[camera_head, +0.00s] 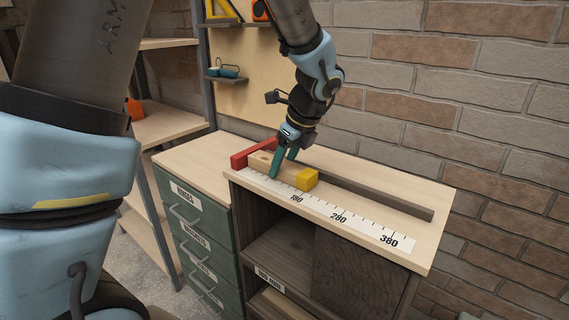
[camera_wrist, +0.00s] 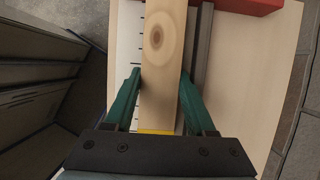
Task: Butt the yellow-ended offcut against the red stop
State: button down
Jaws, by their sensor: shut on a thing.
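The offcut is a pale wooden block (camera_head: 262,160) with a yellow end (camera_head: 307,179). It lies along the bench top beside a printed scale, its yellow end pointing away from the red stop (camera_head: 239,160). Its plain end is close to the stop in the head view; I cannot tell whether they touch. My gripper (camera_head: 282,164) is shut on the offcut from above, green fingers on its two long sides. In the wrist view the offcut (camera_wrist: 160,60) runs between the fingers and out of the top edge, and the red stop (camera_wrist: 250,5) shows at upper right.
A dark fence bar (camera_head: 380,196) runs along the back of the offcut. The numbered scale (camera_head: 350,223) lies along the front edge. A brick wall (camera_head: 450,90) stands behind. Green drawers (camera_head: 195,230) and shelves (camera_head: 170,125) are at left. Bare bench top (camera_head: 185,153) lies left of the stop.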

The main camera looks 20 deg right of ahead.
jog(key=shift+w+a, duration=0.15)
jog(key=shift+w, duration=0.15)
jog(key=shift+c, duration=0.8)
grip_release()
jog(key=b+v, duration=0.2)
jog(key=v, duration=0.9)
jog(key=w+a+f+n, duration=0.1)
jog(key=a+n, duration=0.1)
jog(key=a, duration=0.1)
jog(key=a+f+n, duration=0.1)
jog(key=a+n, duration=0.1)
jog(key=w+a+f+n+g, duration=0.1)
jog(key=a+f+n, duration=0.1)
jog(key=a, duration=0.1)
jog(key=shift+w+a, duration=0.3)
jog(key=shift+w, duration=0.05)
jog(key=s+a+f+n, duration=0.1)
jog(key=a+f+n, duration=0.2)
jog(key=a+n, duration=0.4)
jog(key=s+a+f+n+h, duration=0.1)
jog(key=a+f+n, duration=0.2)
jog(key=a+n, duration=0.5)
jog(key=s+a+f+n+g+h, duration=0.1)
jog(key=s+a+f+n, duration=0.1)
jog(key=a+n, duration=0.6)
jog(key=shift+a+f, duration=0.2)
jog(key=shift+f, duration=0.5)
